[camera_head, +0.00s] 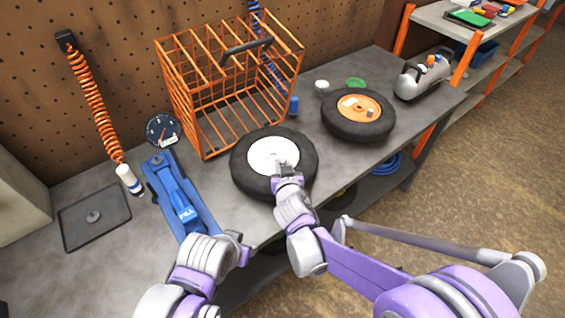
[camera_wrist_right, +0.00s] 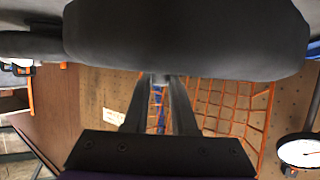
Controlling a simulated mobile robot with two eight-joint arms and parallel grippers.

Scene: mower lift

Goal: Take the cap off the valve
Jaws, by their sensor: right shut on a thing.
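The near black wheel (camera_head: 242,172) with a white hub (camera_head: 272,154) lies flat on the grey bench. My right gripper (camera_head: 284,172) is at the front of its hub. In the right wrist view the dark tyre (camera_wrist_right: 185,40) fills the top. There the fingers of my right gripper (camera_wrist_right: 158,84) come together on a small pale piece (camera_wrist_right: 159,78) beside the tyre, which looks like the valve cap. The valve itself is hidden. My left gripper (camera_head: 240,246) is low by the bench's front edge, with its fingers not clear.
A blue foot pump (camera_head: 182,196) lies left of the wheel, with a gauge (camera_head: 163,130) behind it. A black tray (camera_head: 75,225) stands at the left. An orange crate (camera_head: 200,135) stands behind. Another wheel (camera_head: 350,127) with an orange hub lies to the right.

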